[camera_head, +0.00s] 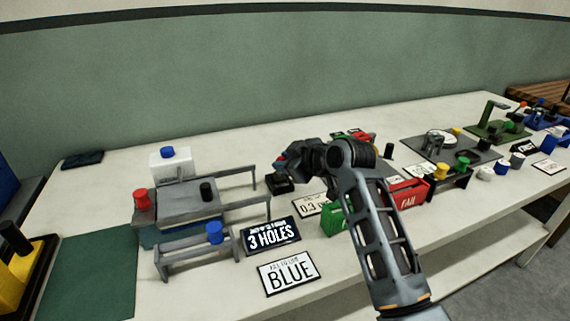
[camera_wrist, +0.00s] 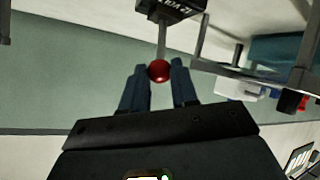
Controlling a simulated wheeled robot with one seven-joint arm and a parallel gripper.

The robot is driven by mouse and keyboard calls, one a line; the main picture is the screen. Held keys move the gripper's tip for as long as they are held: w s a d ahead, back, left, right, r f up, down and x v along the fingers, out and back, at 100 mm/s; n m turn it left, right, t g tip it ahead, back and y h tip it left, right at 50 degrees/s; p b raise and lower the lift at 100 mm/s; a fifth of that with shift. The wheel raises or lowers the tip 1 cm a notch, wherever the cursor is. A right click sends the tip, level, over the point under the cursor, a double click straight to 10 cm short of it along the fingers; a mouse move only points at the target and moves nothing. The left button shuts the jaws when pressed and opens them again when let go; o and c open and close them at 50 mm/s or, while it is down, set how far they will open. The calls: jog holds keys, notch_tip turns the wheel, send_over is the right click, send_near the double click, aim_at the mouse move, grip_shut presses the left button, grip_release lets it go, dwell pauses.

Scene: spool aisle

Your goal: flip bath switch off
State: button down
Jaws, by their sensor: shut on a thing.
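The switch is a small black box (camera_head: 281,183) on the white table, beside the grey rack and bath. In the wrist view the box (camera_wrist: 172,8) has a white-lettered label, too small to read, and a grey lever (camera_wrist: 162,40) ending in a red ball knob (camera_wrist: 159,71). My gripper (camera_wrist: 158,78) has its two blue-grey fingers on either side of the red knob, shut on it. In the head view my gripper (camera_head: 284,160) is low over the table just above the box, and my arm hides part of the area behind it.
A bath with grey rails (camera_head: 190,203) stands left, with red, black and blue knobs on it. A red FAIL bin (camera_head: 408,195) is right.

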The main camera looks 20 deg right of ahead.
dwell(0.4)
jog(key=c, duration=0.9)
grip_release()
jog(key=shift+o, duration=0.2)
jog(key=v, duration=0.7)
jog(key=shift+s, duration=0.4)
jog(key=shift+d+r, duration=0.1)
jog(key=shift+d, duration=0.05)
